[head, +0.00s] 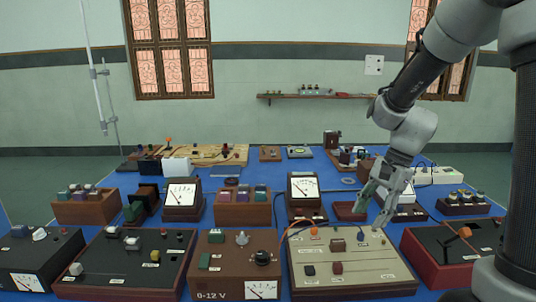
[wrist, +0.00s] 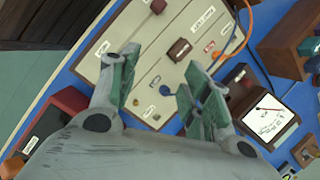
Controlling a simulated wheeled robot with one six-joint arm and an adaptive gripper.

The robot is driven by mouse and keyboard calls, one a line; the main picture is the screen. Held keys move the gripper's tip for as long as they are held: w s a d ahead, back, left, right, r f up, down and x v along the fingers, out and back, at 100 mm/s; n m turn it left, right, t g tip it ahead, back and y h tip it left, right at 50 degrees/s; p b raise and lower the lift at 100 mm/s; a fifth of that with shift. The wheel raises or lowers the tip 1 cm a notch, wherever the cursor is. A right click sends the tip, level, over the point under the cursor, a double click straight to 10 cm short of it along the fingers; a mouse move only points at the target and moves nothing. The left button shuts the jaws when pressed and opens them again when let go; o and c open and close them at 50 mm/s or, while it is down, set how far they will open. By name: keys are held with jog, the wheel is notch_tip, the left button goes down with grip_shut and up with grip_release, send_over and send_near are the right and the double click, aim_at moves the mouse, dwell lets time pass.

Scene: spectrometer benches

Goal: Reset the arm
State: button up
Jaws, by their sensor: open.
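My gripper (head: 373,208) hangs on the right side of the head view, above the rear edge of a beige-topped instrument box (head: 350,265). Its fingers have green pads and stand apart, with nothing between them. In the wrist view my gripper (wrist: 155,88) is also open, over the beige panel (wrist: 150,60) with its small knobs and labels. I cannot tell how high the fingertips are above the panel. My arm comes down from the upper right of the head view.
A blue bench (head: 232,183) carries many instruments. A brown 0-12 V box (head: 235,262) stands left of the beige one, and a dark red-sided box (head: 455,250) right of it. Meters (head: 183,193) and (head: 304,188) stand behind. A thin stand (head: 97,85) rises at left.

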jog(key=s+d+r+n+t+h, duration=0.2)
jog(key=s+d+r+n, duration=0.2)
jog(key=s+r+n, duration=0.2)
jog(key=s+d+r+n+t+h, duration=0.1)
jog(key=s+d+r+n+t, duration=0.2)
jog(key=s+r+n, duration=0.3)
jog(key=s+d+r, duration=0.1)
jog(key=s, duration=0.3)
jog(key=shift+s+h, duration=0.3)
jog(key=shift+h, duration=0.1)
dwell(0.8)
